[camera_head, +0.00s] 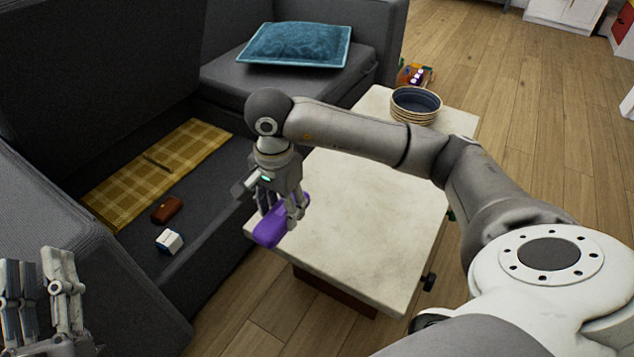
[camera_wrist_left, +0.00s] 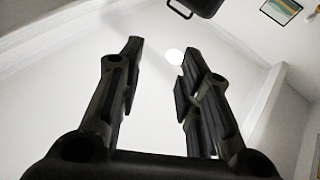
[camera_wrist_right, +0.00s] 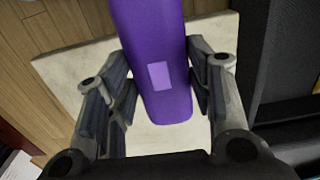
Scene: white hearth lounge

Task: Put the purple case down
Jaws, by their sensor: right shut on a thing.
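The purple case (camera_head: 272,233) is held by my right gripper (camera_head: 281,212) at the left front corner of the pale table (camera_head: 350,215). In the right wrist view the case (camera_wrist_right: 155,45) lies between the two fingers (camera_wrist_right: 160,95), with a lighter patch on its face. In the head view it overlaps the table's left edge; I cannot tell whether it touches the top. My left gripper (camera_head: 40,285) is at the lower left of the head view, raised and empty. In the left wrist view its fingers (camera_wrist_left: 155,85) stand apart with nothing between them.
A stack of bowls (camera_head: 416,104) stands at the table's far end. A small colourful toy thing (camera_head: 415,75) shows beyond it. The grey sofa (camera_head: 215,225) beside the table holds a yellow checked cloth (camera_head: 150,180), a brown case (camera_head: 167,209) and a small white-blue box (camera_head: 169,240). The table's middle is clear.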

